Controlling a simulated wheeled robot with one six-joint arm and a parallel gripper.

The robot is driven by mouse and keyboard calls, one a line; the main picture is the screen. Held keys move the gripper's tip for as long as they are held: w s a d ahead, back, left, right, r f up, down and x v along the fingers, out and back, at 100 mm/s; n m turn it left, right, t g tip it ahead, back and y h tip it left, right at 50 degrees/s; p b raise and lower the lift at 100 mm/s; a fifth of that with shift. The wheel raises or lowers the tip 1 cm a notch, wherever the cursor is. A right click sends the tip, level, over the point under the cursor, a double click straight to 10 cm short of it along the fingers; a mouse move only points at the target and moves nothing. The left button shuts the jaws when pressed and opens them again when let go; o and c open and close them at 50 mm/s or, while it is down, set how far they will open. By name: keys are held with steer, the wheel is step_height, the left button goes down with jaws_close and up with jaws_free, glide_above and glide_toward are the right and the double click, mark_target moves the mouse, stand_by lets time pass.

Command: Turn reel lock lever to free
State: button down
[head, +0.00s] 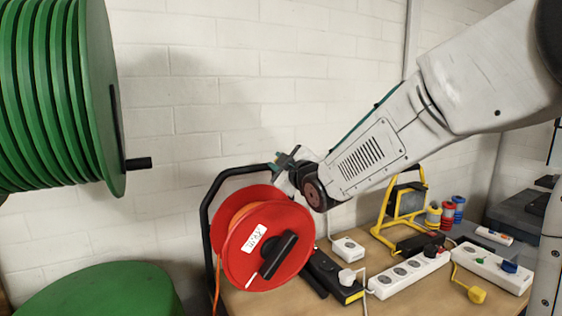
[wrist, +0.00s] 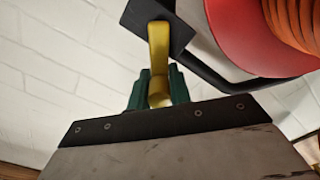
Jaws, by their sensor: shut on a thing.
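The yellow reel lock lever (wrist: 158,46) shows in the wrist view, running down from a dark block (wrist: 180,28) on the reel's black frame. My gripper (wrist: 158,82) is shut on the lever's lower end, with one green finger on each side. In the head view my gripper (head: 288,167) is at the top of the black frame (head: 207,230), above the red cable reel (head: 296,225). The lever cannot be made out there. The reel also shows in the wrist view (wrist: 236,38), with orange cable on it.
The reel stands on a wooden bench (head: 420,300). White power strips (head: 408,274), a yellow work lamp stand (head: 385,205) and small coloured spools (head: 447,213) are to the right. A large green drum (head: 118,100) is at left. A white brick wall (head: 270,60) is behind.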

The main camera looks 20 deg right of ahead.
steer(key=shift+a+f+n, duration=0.1)
steer(key=shift+n, duration=0.3)
steer(key=c, duration=1.3)
jaws_free()
steer(key=shift+s, duration=0.1)
steer(key=s+d, duration=0.1)
steer(key=s, duration=0.6)
steer(key=shift+s+d, duration=0.25)
steer(key=shift+s, duration=0.05)
